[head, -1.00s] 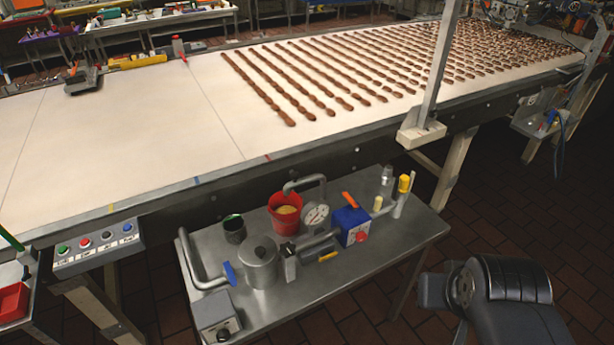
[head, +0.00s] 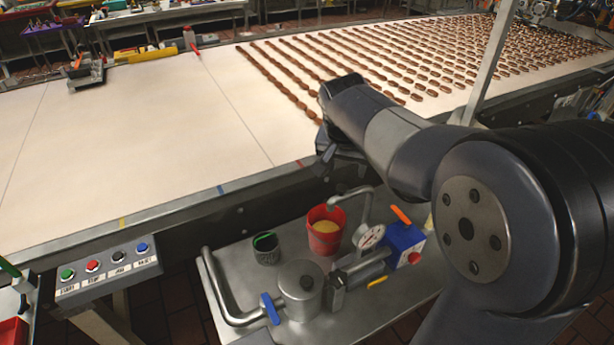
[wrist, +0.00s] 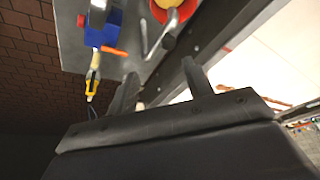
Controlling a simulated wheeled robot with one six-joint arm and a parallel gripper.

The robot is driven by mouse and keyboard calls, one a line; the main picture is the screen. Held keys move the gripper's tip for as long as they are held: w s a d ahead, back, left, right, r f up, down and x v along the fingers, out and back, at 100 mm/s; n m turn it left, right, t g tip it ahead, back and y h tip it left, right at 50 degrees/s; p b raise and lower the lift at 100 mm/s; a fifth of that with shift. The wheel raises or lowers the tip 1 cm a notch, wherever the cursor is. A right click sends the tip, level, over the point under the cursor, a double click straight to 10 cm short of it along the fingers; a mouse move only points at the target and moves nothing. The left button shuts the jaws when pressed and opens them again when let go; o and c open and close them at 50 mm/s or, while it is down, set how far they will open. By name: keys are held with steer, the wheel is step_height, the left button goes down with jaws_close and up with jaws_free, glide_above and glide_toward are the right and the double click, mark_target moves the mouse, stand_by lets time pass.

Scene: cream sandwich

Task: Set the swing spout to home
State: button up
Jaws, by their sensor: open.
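The likely swing spout (head: 364,207) is a bent grey metal pipe on the steel side table. Its outlet end hangs over a red bucket (head: 324,241) holding yellowish cream. In the wrist view, a grey pipe (wrist: 146,45) shows at the top beside the red bucket (wrist: 158,12). My gripper (head: 330,150) is above and behind the spout in the head picture, near the conveyor's front edge, apart from the spout. In the wrist view my gripper (wrist: 160,88) has its two dark fingers spread with nothing between them.
The table also holds a dial gauge (head: 370,236), a blue box (head: 402,240) with an orange lever, a lidded metal pot (head: 300,290) and a pipe with a blue handle (head: 270,308). The white conveyor (head: 120,140) runs behind. A button panel (head: 105,267) stands left.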

mark_target(342, 187)
steer(key=x, duration=0.3)
steer(key=w+p+x, duration=0.1)
steer(key=x, duration=0.3)
steer(key=a+x, duration=0.1)
steer(key=x, duration=0.3)
steer(key=shift+w+p, duration=0.25)
steer(key=shift+p, duration=0.1)
steer(key=shift+c, duration=0.2)
jaws_close()
